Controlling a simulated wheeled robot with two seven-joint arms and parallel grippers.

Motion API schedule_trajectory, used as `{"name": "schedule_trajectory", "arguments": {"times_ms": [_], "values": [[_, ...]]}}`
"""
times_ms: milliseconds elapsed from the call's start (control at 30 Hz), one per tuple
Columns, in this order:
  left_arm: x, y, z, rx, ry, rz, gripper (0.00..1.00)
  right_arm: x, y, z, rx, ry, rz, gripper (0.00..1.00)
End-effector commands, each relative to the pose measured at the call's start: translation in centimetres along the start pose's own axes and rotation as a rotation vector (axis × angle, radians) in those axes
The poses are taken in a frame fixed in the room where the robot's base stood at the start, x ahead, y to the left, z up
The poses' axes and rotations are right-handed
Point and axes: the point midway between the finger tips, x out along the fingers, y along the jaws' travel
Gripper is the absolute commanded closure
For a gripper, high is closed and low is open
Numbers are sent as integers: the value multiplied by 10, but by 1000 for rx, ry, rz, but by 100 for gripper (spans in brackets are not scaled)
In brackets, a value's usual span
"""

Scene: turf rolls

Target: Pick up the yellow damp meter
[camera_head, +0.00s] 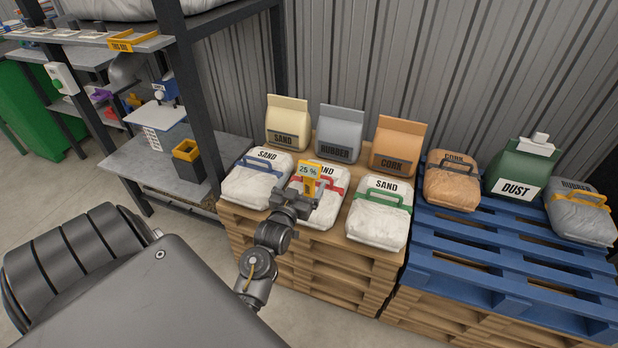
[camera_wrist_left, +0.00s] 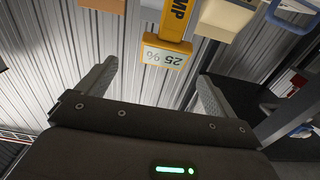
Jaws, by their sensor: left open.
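The fingers are open, with nothing visibly gripped. My right gripper is not in view.
Sand bags with a blue handle (camera_head: 256,180) and a green handle (camera_head: 379,218) flank the middle bag on a wooden pallet stack (camera_head: 335,270). Upright paper sacks stand behind. A blue pallet (camera_head: 470,250) is at right, a dark shelf post (camera_head: 195,100) at left.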

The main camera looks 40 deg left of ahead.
Motion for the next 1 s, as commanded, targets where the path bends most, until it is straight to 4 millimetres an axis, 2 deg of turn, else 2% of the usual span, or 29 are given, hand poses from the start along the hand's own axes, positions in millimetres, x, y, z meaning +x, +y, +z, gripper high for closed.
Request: {"name": "schedule_trajectory", "arguments": {"times_ms": [100,200,467,667,800,1000], "values": [[21,0,-1,0,2,1,7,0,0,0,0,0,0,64],[33,0,0,0,0,1,7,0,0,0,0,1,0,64],[42,0,0,1,-1,1,7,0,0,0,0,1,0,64],[68,-6,-3,0,1,0,7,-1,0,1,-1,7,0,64],[86,-7,-2,-1,-1,1,7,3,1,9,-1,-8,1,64],[93,-7,-1,0,-2,1,7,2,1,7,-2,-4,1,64]]}}
